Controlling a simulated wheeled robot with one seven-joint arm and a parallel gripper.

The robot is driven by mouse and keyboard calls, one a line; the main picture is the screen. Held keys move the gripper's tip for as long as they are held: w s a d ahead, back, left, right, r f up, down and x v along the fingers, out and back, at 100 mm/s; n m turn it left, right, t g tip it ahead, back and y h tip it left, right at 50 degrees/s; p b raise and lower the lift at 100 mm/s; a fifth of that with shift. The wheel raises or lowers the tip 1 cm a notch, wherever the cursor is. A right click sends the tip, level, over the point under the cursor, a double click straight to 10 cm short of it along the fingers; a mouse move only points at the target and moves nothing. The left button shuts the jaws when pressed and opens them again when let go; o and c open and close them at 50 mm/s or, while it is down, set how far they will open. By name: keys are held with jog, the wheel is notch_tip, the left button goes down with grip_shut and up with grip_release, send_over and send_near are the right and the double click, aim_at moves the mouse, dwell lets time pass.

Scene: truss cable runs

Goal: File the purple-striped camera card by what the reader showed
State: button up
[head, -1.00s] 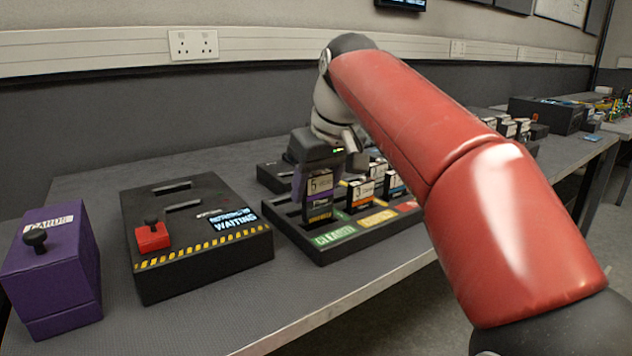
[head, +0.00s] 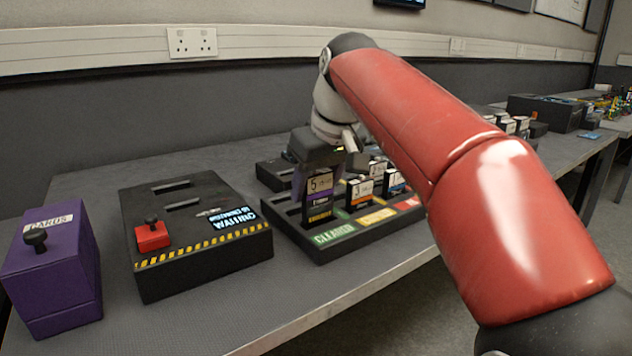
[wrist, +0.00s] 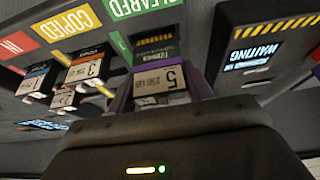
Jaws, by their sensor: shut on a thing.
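The purple-striped camera card (head: 319,184), marked 5, is held upright in my gripper (head: 318,160). My gripper is shut on its upper part, above the filing tray (head: 325,255) and in line with the green CLEARED section (head: 334,238). In the wrist view the card (wrist: 159,84) projects from the gripper, with a dark card face marked in purple (wrist: 155,47) beyond it. I cannot tell whether its lower edge is inside a slot. The reader (head: 200,265), left of the tray, has a screen (head: 235,219) reading WAITING.
Cards marked 3 (head: 360,190) and others stand in the tray's middle and right sections, close to my gripper. A purple CARDS box (head: 55,280) stands at far left. The reader has a red block with a black knob (head: 152,235). Bare table lies before the reader.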

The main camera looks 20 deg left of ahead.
aim_at(316, 199)
jog(key=shift+f+b, duration=0.45)
jog(key=shift+f, duration=1.2)
dwell(1.9)
jog(key=o, duration=1.5)
notch_tip(316, 199, up, 5)
jog(key=p, duration=0.4)
jog(key=shift+r, duration=1.25)
